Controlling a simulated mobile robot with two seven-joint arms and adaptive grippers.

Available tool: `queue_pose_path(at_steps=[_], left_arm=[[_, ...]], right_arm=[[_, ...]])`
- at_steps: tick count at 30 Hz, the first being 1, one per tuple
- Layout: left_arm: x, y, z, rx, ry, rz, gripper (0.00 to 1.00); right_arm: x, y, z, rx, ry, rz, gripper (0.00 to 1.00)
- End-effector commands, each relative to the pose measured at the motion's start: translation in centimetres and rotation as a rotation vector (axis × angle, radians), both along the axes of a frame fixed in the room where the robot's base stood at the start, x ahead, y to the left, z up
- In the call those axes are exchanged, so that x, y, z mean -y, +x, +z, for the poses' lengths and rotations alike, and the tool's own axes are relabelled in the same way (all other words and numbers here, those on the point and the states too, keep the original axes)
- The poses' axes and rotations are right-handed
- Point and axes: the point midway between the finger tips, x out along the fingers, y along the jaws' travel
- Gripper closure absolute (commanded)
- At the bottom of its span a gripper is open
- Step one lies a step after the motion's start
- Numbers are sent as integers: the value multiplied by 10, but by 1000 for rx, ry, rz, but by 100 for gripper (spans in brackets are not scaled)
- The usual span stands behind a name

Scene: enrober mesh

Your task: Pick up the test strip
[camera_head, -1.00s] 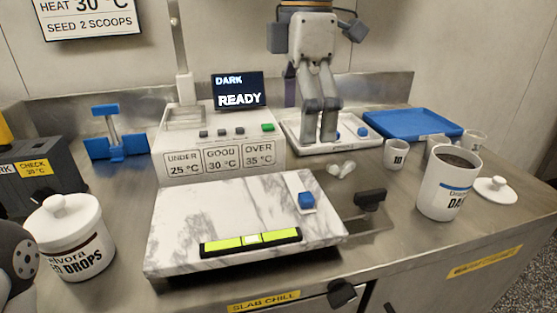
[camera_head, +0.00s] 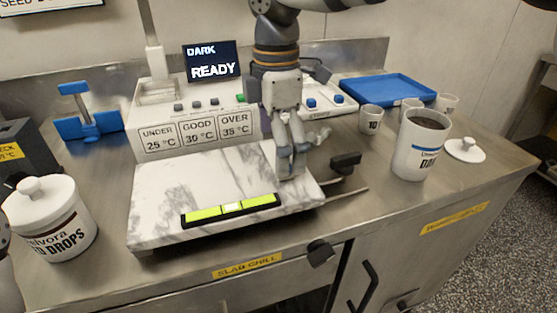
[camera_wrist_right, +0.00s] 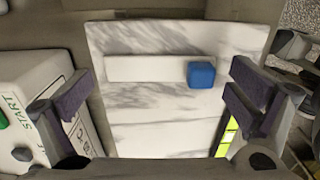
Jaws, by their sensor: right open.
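The test strip (camera_wrist_right: 145,68) is a flat white strip with a blue block (camera_wrist_right: 201,75) at one end. It lies on the marble slab (camera_head: 160,205). In the head view the strip is hidden by my right gripper (camera_head: 291,172), which points down over the slab's right side. In the right wrist view my right gripper (camera_wrist_right: 160,95) is open, with one finger to each side of the strip. Nothing is held, and the strip appears apart from both fingers.
A black level (camera_head: 232,210) with yellow-green vials lies on the slab's front part. The control unit (camera_head: 190,125) stands behind. A black handle (camera_head: 345,161), white mug (camera_head: 415,150) and lidded jar (camera_head: 60,225) flank the slab. A blue tray (camera_head: 388,90) lies behind.

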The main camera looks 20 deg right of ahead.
Motion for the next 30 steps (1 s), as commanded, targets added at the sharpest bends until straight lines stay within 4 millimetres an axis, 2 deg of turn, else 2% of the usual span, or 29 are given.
queue_pose_path(at_steps=[1, 2, 12, 14, 25, 28, 30], left_arm=[[0, 0, 0, 0, 0, 0, 60], [0, 0, 0, 0, 0, 0, 60], [0, 0, 0, 0, 0, 0, 60], [0, 0, 0, -1, 0, 0, 60], [0, 0, 0, -1, 0, 0, 60], [0, -1, 0, -2, 0, 0, 60], [0, -1, -1, -3, 0, 0, 60]], right_arm=[[0, 0, 0, 0, 0, 0, 5], [0, 0, 0, 0, 0, 0, 11], [0, 0, 0, 0, 0, 0, 88], [0, 0, 0, -1, -1, 0, 100], [0, 0, 3, -1, -1, 0, 100], [0, 1, 14, 1, -1, -1, 100], [0, 1, 29, 3, 0, -2, 100]])
